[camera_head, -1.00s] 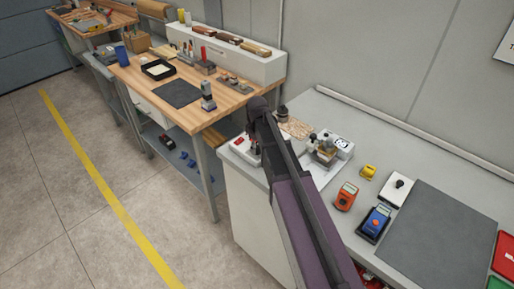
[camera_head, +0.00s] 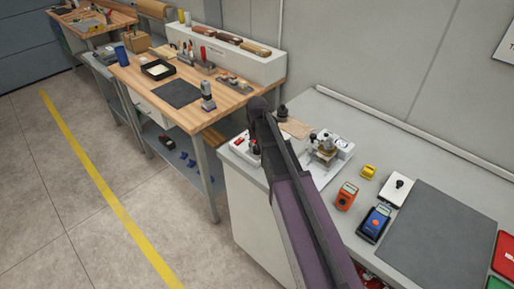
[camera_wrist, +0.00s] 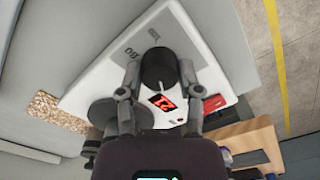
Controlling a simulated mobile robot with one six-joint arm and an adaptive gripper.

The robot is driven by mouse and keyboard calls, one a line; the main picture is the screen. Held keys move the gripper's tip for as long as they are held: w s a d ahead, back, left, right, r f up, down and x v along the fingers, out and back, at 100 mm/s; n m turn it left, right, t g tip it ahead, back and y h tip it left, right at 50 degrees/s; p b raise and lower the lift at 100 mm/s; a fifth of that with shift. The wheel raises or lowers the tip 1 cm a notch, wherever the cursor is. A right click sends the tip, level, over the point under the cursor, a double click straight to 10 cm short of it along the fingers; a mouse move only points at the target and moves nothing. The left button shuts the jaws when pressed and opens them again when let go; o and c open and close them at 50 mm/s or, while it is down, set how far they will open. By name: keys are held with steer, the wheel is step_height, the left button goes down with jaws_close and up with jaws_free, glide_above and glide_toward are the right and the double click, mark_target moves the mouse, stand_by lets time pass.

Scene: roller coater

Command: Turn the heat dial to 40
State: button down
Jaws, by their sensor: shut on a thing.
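The heat dial (camera_wrist: 158,68) is a black round knob with a pale pointer line, on a sloping white panel (camera_wrist: 205,58), in the wrist view. An "80" is printed beside it, and a red lit display (camera_wrist: 163,103) beneath it seems to read 21. My gripper (camera_wrist: 157,78) is shut on the dial, one finger on each side. In the head view the white heater unit (camera_head: 239,145) is partly behind my arm, which hides the dial and my fingertips. I cannot tell the pointer's exact setting.
A grey disc (camera_wrist: 112,111) lies close beside my left finger in the wrist view. In the head view, a brown pad (camera_head: 296,127), a metal device (camera_head: 325,147), an orange meter (camera_head: 346,196) and a blue meter (camera_head: 375,222) stand on the grey bench. A wooden bench (camera_head: 240,97) stands behind.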

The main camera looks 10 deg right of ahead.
steer(key=shift+s, duration=0.15)
steer(key=shift+c, duration=1.3)
jaws_free()
steer(key=shift+n, duration=0.3)
